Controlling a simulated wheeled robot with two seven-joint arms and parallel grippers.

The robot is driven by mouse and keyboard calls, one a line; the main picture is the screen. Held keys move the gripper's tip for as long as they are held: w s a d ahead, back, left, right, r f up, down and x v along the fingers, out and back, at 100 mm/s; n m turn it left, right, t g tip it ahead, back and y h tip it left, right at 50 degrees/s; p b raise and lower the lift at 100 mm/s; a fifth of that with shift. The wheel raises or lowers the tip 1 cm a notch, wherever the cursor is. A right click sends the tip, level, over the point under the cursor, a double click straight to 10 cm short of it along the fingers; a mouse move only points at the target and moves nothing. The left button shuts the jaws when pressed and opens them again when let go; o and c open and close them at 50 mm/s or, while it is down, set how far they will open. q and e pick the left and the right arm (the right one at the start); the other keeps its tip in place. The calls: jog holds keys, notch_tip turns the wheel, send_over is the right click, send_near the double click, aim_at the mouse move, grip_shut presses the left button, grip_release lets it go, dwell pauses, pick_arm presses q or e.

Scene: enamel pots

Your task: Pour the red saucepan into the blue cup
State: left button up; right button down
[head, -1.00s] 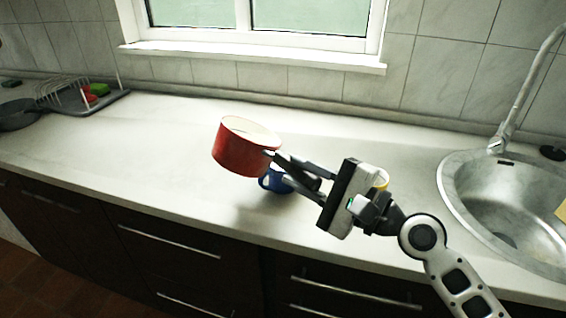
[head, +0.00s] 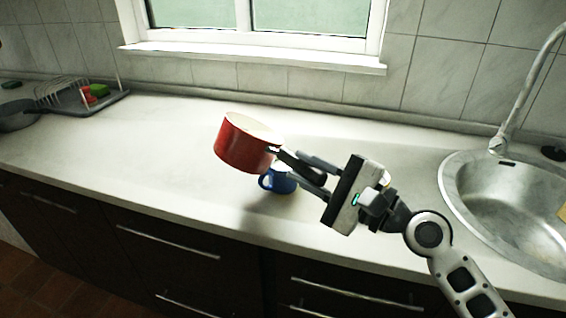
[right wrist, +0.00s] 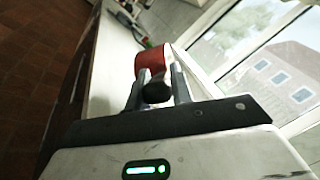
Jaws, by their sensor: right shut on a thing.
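The red saucepan (head: 243,146) hangs in the air above the counter, tilted a little, its pale inside partly showing. My right gripper (head: 283,158) is shut on the saucepan's handle, at the pan's right side. In the right wrist view the saucepan (right wrist: 153,60) shows beyond the fingers, with the dark handle end (right wrist: 156,90) between them. The blue cup (head: 280,181) stands upright on the counter, below and slightly right of the pan. The pan and a finger overlap its top, so its opening is mostly hidden. My left gripper is not in view.
A steel sink (head: 505,200) with a tap (head: 508,115) is at the right. A dish rack (head: 68,98) with red and green items and a dark pan (head: 15,115) stand far left. The counter (head: 140,160) is clear left of the cup.

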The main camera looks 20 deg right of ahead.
pick_arm(q)
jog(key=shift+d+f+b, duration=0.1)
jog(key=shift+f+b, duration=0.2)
jog(key=shift+b, duration=0.2)
pick_arm(e)
jog(key=shift+w+d+r+m+t, duration=0.15)
jog(key=shift+d+r+m+t, duration=0.3)
jog(key=shift+d, duration=0.2)
dwell(0.4)
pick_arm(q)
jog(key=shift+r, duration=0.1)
